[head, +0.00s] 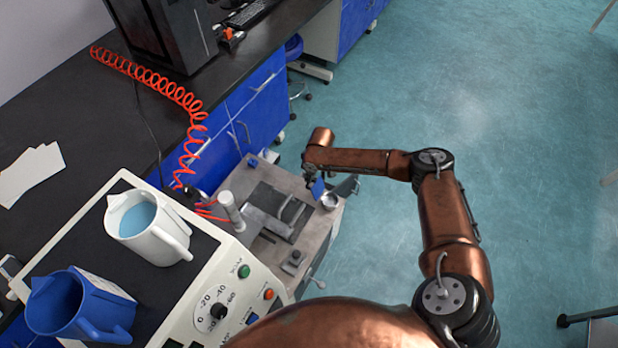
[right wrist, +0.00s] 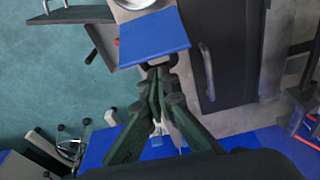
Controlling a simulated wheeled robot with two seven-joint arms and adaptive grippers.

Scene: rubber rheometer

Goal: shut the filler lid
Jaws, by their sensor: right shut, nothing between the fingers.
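The filler lid (head: 318,189) is a small blue square panel on the machine, beside a round pale filler opening (head: 330,201). In the head view it looks raised, with the opening uncovered. In the right wrist view the lid (right wrist: 155,40) spans the top middle, and part of the round opening (right wrist: 138,4) shows beyond it. My right gripper (right wrist: 160,72) is shut and empty, its tips close to the lid's near edge. I cannot tell whether they touch. In the head view the right gripper (head: 311,180) is small and partly hidden by its own wrist. My left gripper is not in view.
The grey machine top (head: 313,231) carries a dark plate with a curved handle (head: 288,212) and a pale cylinder (head: 231,209). A control panel (head: 215,298), white jug (head: 148,229) and blue jug (head: 78,307) are at lower left. Open floor (head: 500,120) lies to the right.

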